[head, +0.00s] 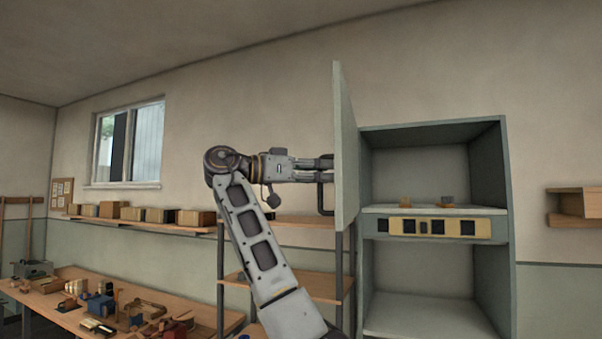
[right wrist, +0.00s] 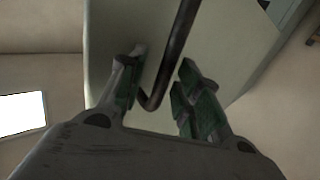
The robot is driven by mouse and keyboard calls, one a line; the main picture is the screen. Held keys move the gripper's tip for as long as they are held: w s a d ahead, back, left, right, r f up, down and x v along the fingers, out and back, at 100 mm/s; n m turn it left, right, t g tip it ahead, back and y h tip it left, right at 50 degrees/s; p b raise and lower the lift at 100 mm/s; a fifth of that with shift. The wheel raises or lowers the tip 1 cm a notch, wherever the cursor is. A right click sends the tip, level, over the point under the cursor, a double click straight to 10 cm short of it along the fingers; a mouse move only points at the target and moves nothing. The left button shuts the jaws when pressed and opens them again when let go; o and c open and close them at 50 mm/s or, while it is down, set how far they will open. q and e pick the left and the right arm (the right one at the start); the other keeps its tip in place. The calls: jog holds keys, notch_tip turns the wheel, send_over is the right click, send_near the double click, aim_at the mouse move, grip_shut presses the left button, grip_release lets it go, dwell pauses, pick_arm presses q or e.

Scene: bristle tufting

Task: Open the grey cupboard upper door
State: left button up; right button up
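The grey cupboard (head: 508,220) stands at the right of the head view with its upper compartment exposed. Its upper door (head: 346,150) is swung wide out on the left side and seen nearly edge-on. A dark bar handle (head: 321,200) is on the door's outer face. My right gripper (head: 326,170) is at that handle. In the right wrist view the handle (right wrist: 172,55) runs between the fingers (right wrist: 158,98), which stand apart with visible gaps. The door face (right wrist: 225,50) lies behind them. My left gripper is not in view.
Small items sit on the cupboard's middle shelf (head: 430,210), above a yellowish panel with dark squares. A wooden shelf rack (head: 290,281) stands behind my right arm. A cluttered workbench (head: 60,309) is at lower left. A wall shelf (head: 570,202) is at far right.

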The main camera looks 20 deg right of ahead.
jog(key=w+a, duration=0.1)
jog(key=a, duration=1.1)
dwell(0.5)
jog(key=shift+a, duration=0.1)
dwell(0.5)
